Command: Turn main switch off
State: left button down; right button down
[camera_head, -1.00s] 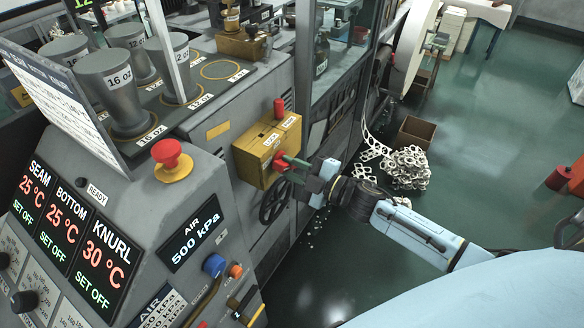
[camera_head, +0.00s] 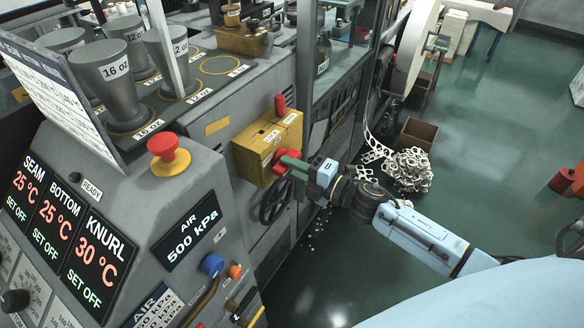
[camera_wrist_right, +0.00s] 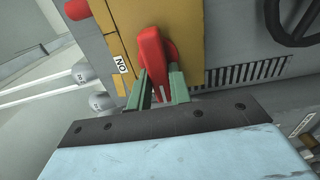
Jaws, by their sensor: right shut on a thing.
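The main switch is a yellow box (camera_head: 268,140) on the side of the grey machine, with a red handle (camera_head: 284,160) on its front. In the right wrist view the red handle (camera_wrist_right: 152,55) lies between the two green fingers of my right gripper (camera_wrist_right: 162,88), which is shut on it. An "ON" label (camera_wrist_right: 122,64) shows on the yellow plate (camera_wrist_right: 192,35) beside the handle. In the head view my right gripper (camera_head: 290,164) reaches the handle from the right and hides part of it. My left gripper is not in view.
A black handwheel (camera_head: 275,202) sits just below the box. A control panel with a red emergency button (camera_head: 168,152) stands at the left. A cardboard box (camera_head: 417,134) and a pile of white scrap rings (camera_head: 410,170) lie on the green floor behind my arm.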

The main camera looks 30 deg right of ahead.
dwell(0.3)
jog(key=c, duration=1.3)
grip_release()
jog(key=shift+s+d, duration=0.1)
jog(key=b+v, duration=0.1)
jog(key=v, duration=1.2)
jog(key=shift+b, duration=0.35)
